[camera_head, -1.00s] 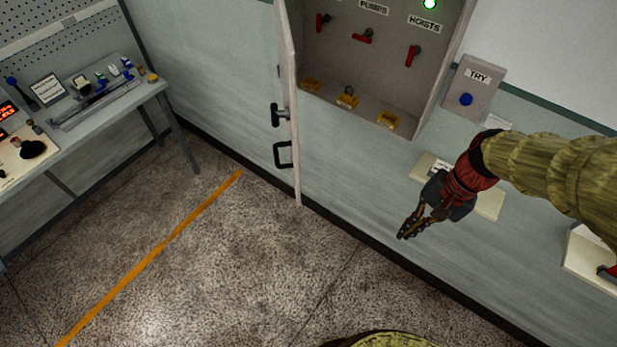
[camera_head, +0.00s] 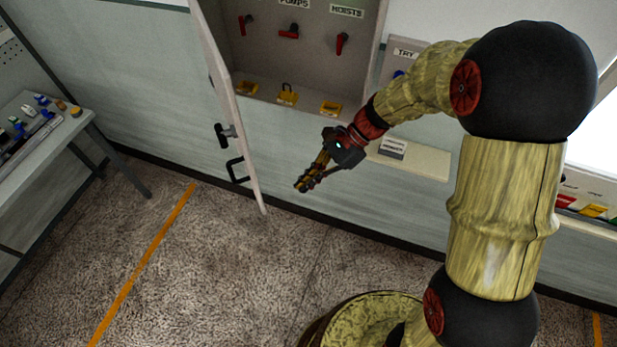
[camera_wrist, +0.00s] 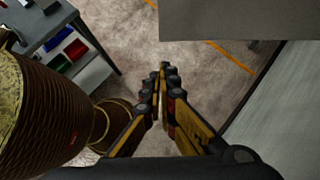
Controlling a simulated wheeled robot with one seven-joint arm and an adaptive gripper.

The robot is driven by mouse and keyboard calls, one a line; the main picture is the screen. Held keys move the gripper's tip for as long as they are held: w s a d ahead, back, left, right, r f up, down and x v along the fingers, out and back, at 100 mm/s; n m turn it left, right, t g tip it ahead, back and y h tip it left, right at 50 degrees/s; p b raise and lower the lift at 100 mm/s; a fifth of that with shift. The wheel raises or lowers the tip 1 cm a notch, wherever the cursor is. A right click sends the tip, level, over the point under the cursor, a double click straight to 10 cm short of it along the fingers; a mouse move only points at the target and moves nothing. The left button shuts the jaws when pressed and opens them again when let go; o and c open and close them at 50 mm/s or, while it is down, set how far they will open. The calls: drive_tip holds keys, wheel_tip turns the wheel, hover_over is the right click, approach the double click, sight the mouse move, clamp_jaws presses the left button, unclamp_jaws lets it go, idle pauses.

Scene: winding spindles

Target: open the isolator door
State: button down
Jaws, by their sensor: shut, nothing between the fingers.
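The isolator door (camera_head: 236,125) is a pale panel hinged at the left side of the grey isolator cabinet (camera_head: 366,60). It stands swung wide open, nearly edge-on in the head view. A black latch handle (camera_head: 224,133) and a black pull handle (camera_head: 236,170) are on its left face. My gripper (camera_head: 302,186) is to the right of the door's lower part, below the cabinet, apart from the door. The fingers are shut and empty; in the wrist view my gripper (camera_wrist: 163,72) points down towards the floor. A grey panel at the wrist view's top cannot be identified for certain.
Red switches (camera_head: 289,32) and yellow padlocks (camera_head: 287,95) are inside the cabinet. A shelf with a small label block (camera_head: 393,147) is on the wall to the right. A workbench (camera_head: 50,150) stands at the left. Speckled floor with an orange line (camera_head: 140,265) is clear.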

drive_tip(key=s+a+f, duration=0.3)
drive_tip(key=a+f, duration=0.1)
drive_tip(key=a, duration=0.3)
drive_tip(key=shift+a, duration=0.2)
